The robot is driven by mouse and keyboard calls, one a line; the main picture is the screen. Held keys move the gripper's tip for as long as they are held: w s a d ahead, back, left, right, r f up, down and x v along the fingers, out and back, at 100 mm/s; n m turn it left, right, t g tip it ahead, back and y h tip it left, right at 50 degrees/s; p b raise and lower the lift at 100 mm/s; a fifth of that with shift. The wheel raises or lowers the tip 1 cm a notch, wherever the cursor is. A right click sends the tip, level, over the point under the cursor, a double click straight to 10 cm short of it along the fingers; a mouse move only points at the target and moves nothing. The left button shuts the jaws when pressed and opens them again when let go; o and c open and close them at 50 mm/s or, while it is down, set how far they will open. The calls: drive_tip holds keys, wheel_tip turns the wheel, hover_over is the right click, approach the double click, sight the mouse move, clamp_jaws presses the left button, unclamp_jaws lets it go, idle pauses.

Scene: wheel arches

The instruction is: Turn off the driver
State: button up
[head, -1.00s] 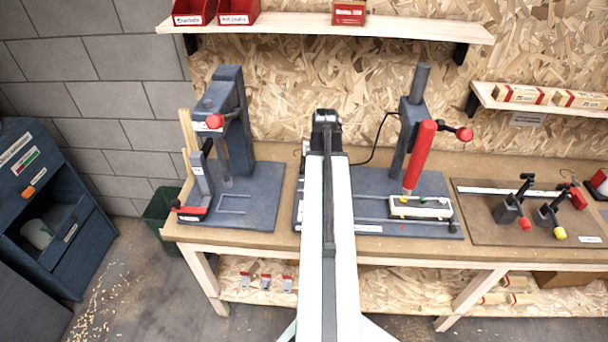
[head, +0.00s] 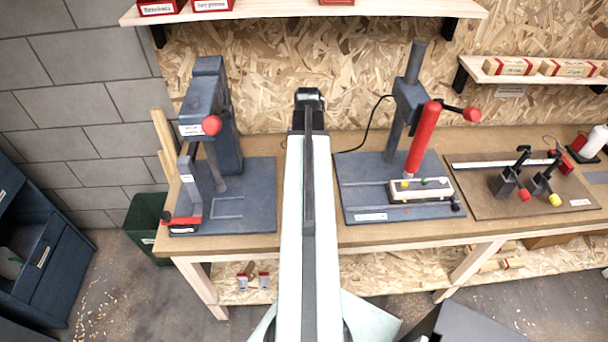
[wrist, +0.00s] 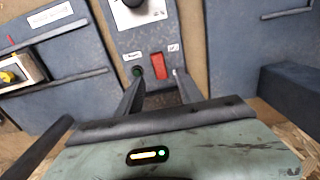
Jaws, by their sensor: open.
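The driver (head: 422,140), a red cylinder on a dark stand, stands right of my arm in the head view, its tip over a pale workpiece (head: 420,190). In the wrist view a grey-blue control panel (wrist: 146,38) carries a red rocker switch (wrist: 159,66), a small round green button (wrist: 137,71) and white labels. My gripper (wrist: 158,82) is open and empty, its fingers either side of the red switch in the picture. Contact cannot be told. In the head view my arm hides the panel, and the fingers cannot be made out.
A dark press (head: 212,125) with a red knob stands left of my arm on the workbench (head: 260,241). A clamp board (head: 480,203) lies at the right. Shelves hang above. A dark cabinet (head: 52,255) and a green bin (head: 147,222) stand at the left.

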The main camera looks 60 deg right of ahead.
wheel_tip(320, 180, down, 6)
drive_tip(key=b, duration=0.5)
